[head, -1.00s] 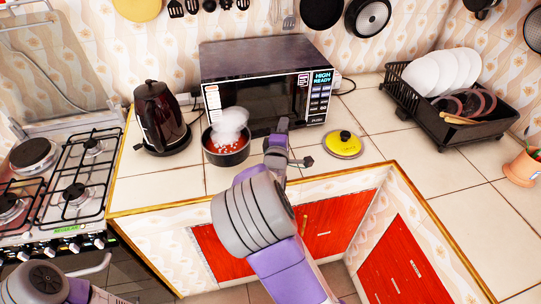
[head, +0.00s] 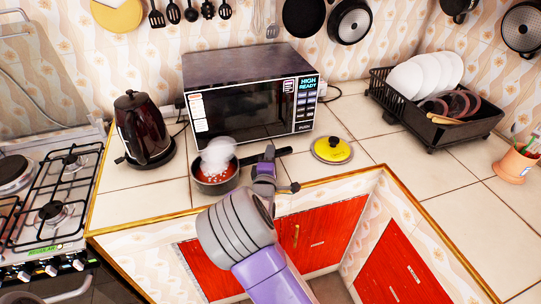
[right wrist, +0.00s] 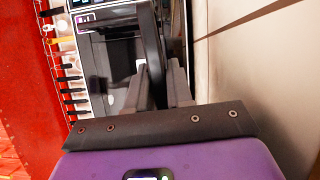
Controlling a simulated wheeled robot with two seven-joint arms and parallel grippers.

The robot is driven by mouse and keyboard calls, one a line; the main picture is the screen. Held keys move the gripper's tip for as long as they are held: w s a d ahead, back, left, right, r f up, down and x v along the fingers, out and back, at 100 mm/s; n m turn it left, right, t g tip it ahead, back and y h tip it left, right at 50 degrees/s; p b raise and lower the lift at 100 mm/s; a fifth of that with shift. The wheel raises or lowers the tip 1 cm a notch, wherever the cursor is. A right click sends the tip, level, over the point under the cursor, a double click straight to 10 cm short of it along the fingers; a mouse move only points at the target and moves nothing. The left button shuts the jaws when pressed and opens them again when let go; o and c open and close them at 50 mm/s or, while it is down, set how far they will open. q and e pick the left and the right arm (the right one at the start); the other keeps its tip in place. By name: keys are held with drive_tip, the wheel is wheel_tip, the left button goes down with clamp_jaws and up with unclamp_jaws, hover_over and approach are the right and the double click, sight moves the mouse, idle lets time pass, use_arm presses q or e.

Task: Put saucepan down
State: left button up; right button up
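A small dark saucepan (head: 212,187) with red contents and white steam above it is at the counter's front edge, in front of the microwave. Its black handle (head: 284,151) points right. My right gripper (head: 268,164) is at this handle. My left gripper is not in view.
A microwave (head: 245,98) stands behind the saucepan, a kettle (head: 143,128) to its left. A yellow lid (head: 332,149) lies to the right, before a dish rack (head: 436,130). A gas stove (head: 52,195) is far left.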

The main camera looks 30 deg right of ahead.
drive_tip(key=o, duration=0.4)
drive_tip(key=shift+r, duration=0.25)
drive_tip(key=p+v, duration=0.3)
drive_tip(key=v, duration=0.9)
drive_tip(key=shift+f, duration=0.1)
